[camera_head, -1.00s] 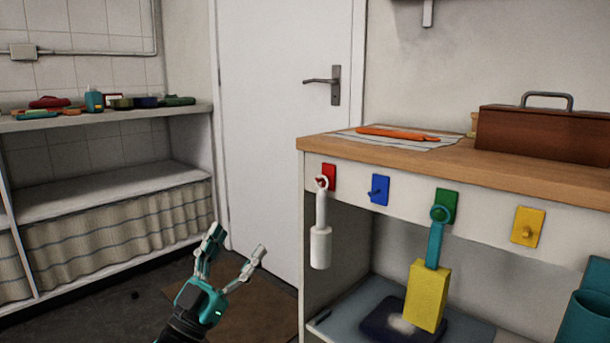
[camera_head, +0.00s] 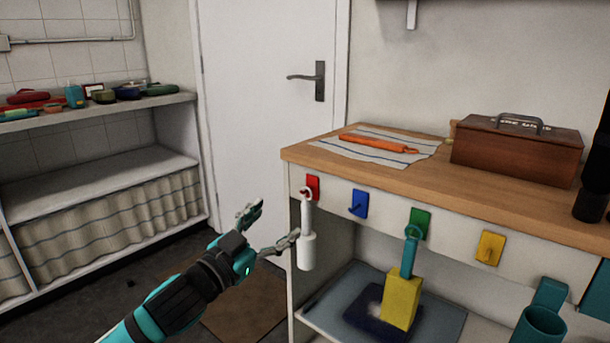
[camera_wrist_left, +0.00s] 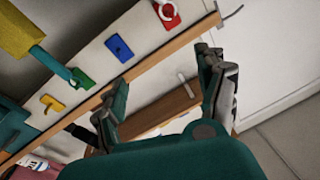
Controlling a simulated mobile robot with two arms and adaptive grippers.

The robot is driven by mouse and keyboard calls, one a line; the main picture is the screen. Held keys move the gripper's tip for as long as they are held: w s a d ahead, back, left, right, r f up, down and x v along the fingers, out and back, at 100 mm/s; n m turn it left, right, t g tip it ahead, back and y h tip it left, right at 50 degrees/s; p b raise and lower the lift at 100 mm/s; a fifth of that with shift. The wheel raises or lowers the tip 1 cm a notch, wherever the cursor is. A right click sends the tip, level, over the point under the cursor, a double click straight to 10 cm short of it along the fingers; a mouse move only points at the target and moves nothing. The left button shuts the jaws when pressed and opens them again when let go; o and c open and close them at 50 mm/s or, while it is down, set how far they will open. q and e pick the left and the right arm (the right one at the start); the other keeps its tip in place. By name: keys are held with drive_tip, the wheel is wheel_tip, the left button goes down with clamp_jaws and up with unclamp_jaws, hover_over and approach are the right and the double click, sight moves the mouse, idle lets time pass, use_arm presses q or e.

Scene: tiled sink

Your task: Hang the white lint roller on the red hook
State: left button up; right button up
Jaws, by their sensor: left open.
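The white lint roller (camera_head: 307,250) hangs upright from the red hook (camera_head: 313,187), its ring at the hook and its thick end down. In the left wrist view the white ring (camera_wrist_left: 162,11) shows at the red hook plate (camera_wrist_left: 172,20); the rest of the roller is cut off. My left gripper (camera_head: 273,222) is open and empty, just left of the roller. Its lower fingertip appears right beside the roller; I cannot tell if they touch. Both open fingers show in the left wrist view (camera_wrist_left: 163,75). My right gripper is not in view.
A blue hook (camera_head: 358,204) and yellow hook (camera_head: 490,248) are empty. A yellow brush (camera_head: 402,298) hangs from the green hook (camera_head: 419,223). The wooden counter (camera_head: 440,178) holds a brown box (camera_head: 515,152). A shelf (camera_head: 95,190) stands left.

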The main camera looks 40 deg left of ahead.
use_arm(q)
drive_tip(key=w+d+r+g+p, duration=0.2)
drive_tip(key=d+r+p, duration=0.3)
drive_tip(key=p, duration=0.5)
drive_tip(key=shift+w+d+r, duration=0.2)
drive_tip(key=shift+w+d, duration=0.1)
drive_tip(key=shift+w, duration=0.1)
